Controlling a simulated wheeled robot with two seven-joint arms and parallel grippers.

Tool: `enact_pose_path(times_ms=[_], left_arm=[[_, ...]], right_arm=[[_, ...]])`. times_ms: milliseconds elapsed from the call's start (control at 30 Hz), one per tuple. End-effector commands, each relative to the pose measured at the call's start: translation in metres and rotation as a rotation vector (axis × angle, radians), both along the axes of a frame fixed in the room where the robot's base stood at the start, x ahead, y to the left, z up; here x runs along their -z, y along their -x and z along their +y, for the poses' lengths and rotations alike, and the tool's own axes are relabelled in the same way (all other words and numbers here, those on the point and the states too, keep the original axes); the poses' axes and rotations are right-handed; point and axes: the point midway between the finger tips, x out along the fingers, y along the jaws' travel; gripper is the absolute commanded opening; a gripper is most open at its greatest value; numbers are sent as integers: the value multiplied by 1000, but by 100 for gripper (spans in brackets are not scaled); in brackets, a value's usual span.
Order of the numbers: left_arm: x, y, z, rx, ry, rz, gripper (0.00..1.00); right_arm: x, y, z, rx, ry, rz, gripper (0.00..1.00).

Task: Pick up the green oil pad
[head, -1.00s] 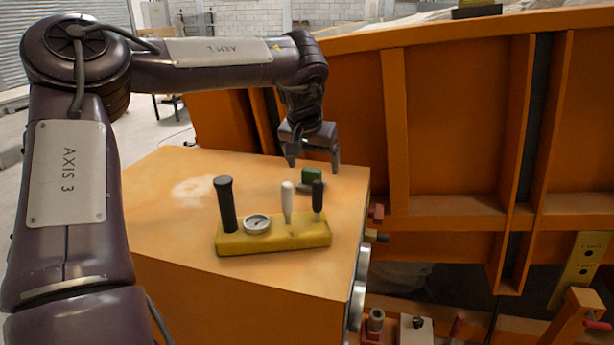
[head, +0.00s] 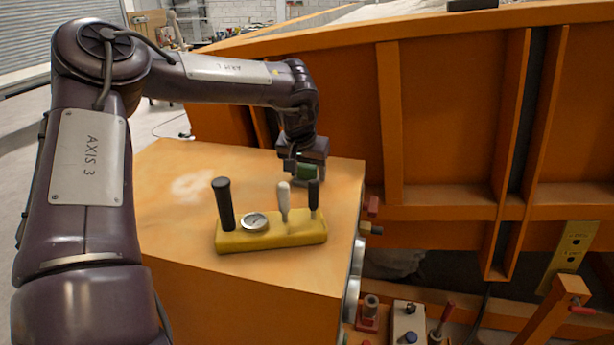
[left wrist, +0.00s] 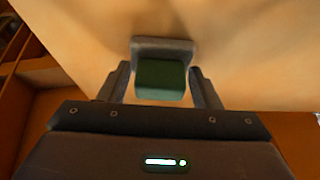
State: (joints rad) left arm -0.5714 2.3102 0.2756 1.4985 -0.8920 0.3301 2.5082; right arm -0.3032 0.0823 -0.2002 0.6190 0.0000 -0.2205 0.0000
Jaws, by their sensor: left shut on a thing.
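The green oil pad (head: 306,172) is a small green block at the back right of the orange cabinet top, beyond the yellow control block. It also shows in the left wrist view (left wrist: 160,82), with a grey holder or base (left wrist: 163,47) behind it. My left gripper (head: 304,178) is down at the cabinet top, its fingers on either side of the pad and shut on it. In the left wrist view the gripper (left wrist: 163,78) frames the pad between both fingers. I cannot tell whether the pad is clear of the grey part. My right gripper is not in view.
The yellow block (head: 272,236) with a gauge (head: 255,221), a black handle (head: 223,203) and two levers stands just in front of the pad. The orange cabinet top (head: 170,222) is clear to the left. The large orange sandbed wall (head: 450,120) rises behind and right.

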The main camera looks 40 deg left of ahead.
Motion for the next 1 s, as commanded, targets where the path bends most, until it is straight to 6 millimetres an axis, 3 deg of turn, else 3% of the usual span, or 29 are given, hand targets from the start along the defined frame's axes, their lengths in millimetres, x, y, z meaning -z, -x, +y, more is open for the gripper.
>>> enact_pose_path(times_ms=[367,567,733,1000], left_arm=[[-3,0,0,0,-2,-1,35],[-22,-1,0,0,-3,-5,35],[-57,-1,0,-1,-3,-7,35],[-133,-1,0,-4,-6,-5,35]], right_arm=[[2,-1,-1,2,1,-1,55],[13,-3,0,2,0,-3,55],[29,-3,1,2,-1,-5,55],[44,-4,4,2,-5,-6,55]])
